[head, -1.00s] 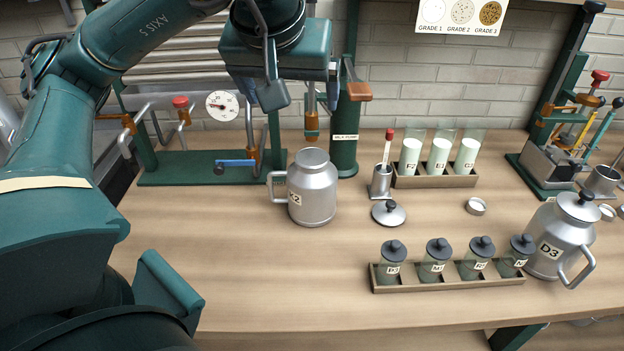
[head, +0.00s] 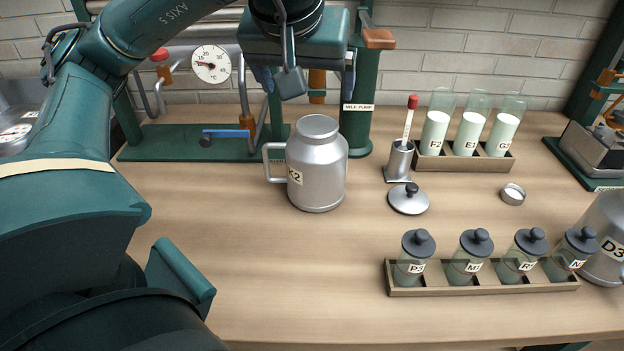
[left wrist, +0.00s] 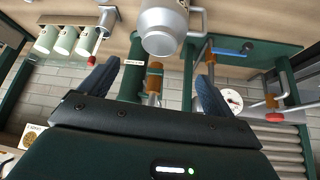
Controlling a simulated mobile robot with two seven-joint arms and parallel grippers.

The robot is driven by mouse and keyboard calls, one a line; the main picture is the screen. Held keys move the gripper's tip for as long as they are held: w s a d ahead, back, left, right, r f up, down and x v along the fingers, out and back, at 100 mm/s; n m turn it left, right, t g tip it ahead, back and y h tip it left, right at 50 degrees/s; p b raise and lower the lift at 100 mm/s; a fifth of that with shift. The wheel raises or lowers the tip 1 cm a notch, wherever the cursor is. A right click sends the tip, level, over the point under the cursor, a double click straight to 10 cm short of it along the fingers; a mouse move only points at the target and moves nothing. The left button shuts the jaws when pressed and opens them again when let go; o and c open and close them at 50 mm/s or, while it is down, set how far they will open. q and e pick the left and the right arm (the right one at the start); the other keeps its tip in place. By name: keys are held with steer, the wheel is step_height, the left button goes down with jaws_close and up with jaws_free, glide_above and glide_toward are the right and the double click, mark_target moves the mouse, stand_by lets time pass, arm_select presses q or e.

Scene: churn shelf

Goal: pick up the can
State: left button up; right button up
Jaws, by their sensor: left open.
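A silver can labelled K2 (head: 316,165) stands upright on the wooden bench, its lid on and its handle to the left. It also shows in the left wrist view, at the top middle (left wrist: 163,28). My left gripper (head: 308,88) is open and empty, above and behind the K2 can in the head view and apart from it. Its two dark fingers (left wrist: 154,85) show spread in the left wrist view. A second silver can labelled D3 (head: 606,240) stands at the right edge, partly cut off. My right gripper is not in view.
A rack of lidded jars (head: 480,284) stands front right. A rack of white-filled tubes (head: 465,160) stands behind. The green milk pump post (head: 358,125) is close behind K2.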

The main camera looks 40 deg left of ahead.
arm_select(q)
steer(key=b, duration=0.2)
glide_toward(315, 122)
steer(key=s+d, duration=0.2)
steer(key=shift+b+x, duration=0.45)
steer(key=shift+x, duration=2.85)
steer(key=shift+d, duration=0.1)
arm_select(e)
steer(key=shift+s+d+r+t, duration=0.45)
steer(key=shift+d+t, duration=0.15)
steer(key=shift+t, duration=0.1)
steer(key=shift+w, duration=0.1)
arm_select(q)
steer(key=c, duration=1.7)
